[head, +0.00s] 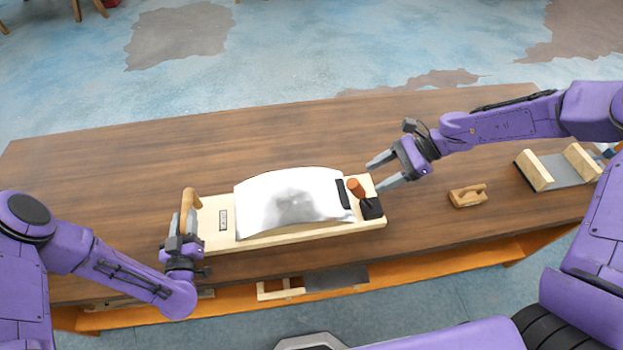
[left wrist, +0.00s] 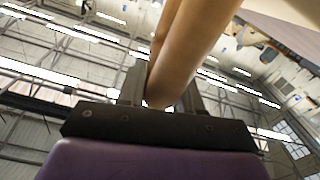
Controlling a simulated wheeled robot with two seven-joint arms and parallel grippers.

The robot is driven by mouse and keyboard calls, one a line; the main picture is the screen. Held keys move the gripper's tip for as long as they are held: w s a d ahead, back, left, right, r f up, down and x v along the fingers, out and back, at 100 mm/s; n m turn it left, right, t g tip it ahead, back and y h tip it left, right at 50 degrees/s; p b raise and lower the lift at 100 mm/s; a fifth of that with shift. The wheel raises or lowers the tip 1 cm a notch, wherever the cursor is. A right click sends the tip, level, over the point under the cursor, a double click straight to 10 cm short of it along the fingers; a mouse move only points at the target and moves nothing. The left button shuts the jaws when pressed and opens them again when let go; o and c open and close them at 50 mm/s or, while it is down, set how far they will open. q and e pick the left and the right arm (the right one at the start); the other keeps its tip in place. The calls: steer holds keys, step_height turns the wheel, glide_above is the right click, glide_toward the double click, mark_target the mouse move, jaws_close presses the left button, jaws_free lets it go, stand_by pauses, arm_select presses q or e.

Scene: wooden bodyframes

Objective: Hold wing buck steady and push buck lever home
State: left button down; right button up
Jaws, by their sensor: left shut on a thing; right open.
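The wing buck (head: 212,238) is a pale wooden board lying on the table, with a curved shiny metal sheet (head: 290,203) over its middle. At its left end stands a wooden handle (head: 190,200). My left gripper (head: 184,240) is shut on this handle, which also fills the jaws in the left wrist view (left wrist: 188,55). At the buck's right end is the buck lever (head: 355,187), with an orange-brown knob above a black block (head: 371,208). The knob leans to the left. My right gripper (head: 374,176) is open, its fingers just right of the knob, one beyond it and one nearer.
A small wooden block with a grip (head: 467,196) lies on the table (head: 130,165) to the right. Further right is a grey panel between wooden rails (head: 560,169). A wooden frame and dark panel (head: 335,279) sit below the front edge. The table behind the buck is clear.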

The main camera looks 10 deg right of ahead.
steer(key=shift+v, duration=0.9)
steer(key=shift+w+a+r, duration=0.1)
steer(key=shift+w+r, duration=0.1)
steer(key=shift+r, duration=0.1)
steer(key=c, duration=0.7)
steer(key=w+r, duration=0.1)
steer(key=w+d+r+n+h, duration=0.1)
steer(key=r, duration=0.1)
steer(key=w+d+r+n+h, duration=0.1)
steer(key=w, duration=0.1)
steer(key=shift+w+d+r, duration=0.1)
steer(key=shift+r, duration=0.2)
jaws_close()
step_height(320, 180, up, 4)
steer(key=d+n+g+h, duration=0.2)
steer(key=s+a+r+x, duration=0.1)
steer(key=x, duration=1.2)
steer(key=shift+a+f, duration=0.2)
steer(key=shift+f, duration=0.05)
